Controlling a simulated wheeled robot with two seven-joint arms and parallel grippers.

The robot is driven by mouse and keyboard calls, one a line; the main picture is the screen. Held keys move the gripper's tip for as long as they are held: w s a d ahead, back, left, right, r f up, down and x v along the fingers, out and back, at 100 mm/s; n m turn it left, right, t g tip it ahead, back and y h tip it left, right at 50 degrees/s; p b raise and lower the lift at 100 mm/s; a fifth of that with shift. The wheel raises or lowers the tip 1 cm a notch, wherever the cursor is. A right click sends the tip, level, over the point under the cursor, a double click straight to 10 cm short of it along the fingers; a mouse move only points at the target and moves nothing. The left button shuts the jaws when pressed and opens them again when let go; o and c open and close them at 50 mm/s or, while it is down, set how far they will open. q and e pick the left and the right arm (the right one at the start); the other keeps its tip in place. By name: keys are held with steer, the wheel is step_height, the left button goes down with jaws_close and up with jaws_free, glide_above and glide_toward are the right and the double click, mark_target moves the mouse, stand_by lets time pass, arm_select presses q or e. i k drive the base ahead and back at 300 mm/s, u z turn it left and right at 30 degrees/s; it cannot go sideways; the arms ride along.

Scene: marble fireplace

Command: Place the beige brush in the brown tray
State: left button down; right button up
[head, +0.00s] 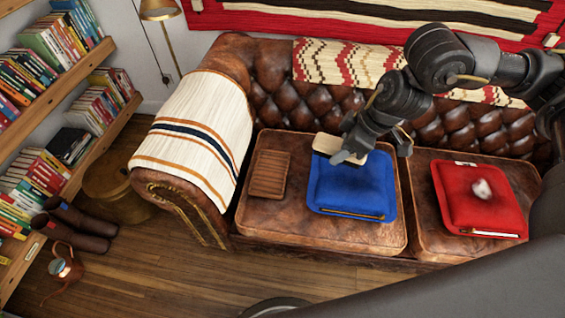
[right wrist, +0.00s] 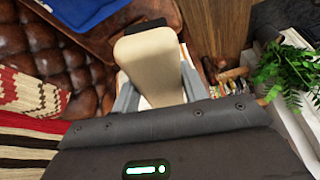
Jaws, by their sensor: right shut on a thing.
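The beige brush (head: 326,144) is held by my right gripper (head: 347,153) above the blue cushion, near its upper left edge. In the right wrist view the brush (right wrist: 149,62) fills the space between the two grey fingers, with a dark part at its far end. The brown tray (head: 269,174), slatted and wooden-looking, lies on the left seat of the leather sofa, left of the blue cushion. Nothing shows in the tray. My right gripper is to the right of the tray and slightly higher in the picture. My left gripper is not in view.
The blue cushion (head: 350,187) lies right beside the tray. A red cushion (head: 478,200) with a whitish thing (head: 481,189) on it is on the right seat. The striped-cloth armrest (head: 200,125) rises left of the tray. A bookshelf (head: 75,150) stands at the left.

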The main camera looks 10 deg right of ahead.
mark_target(271, 173)
steer(key=u, duration=2.3)
steer(key=i, duration=1.8)
steer(key=z, duration=2.75)
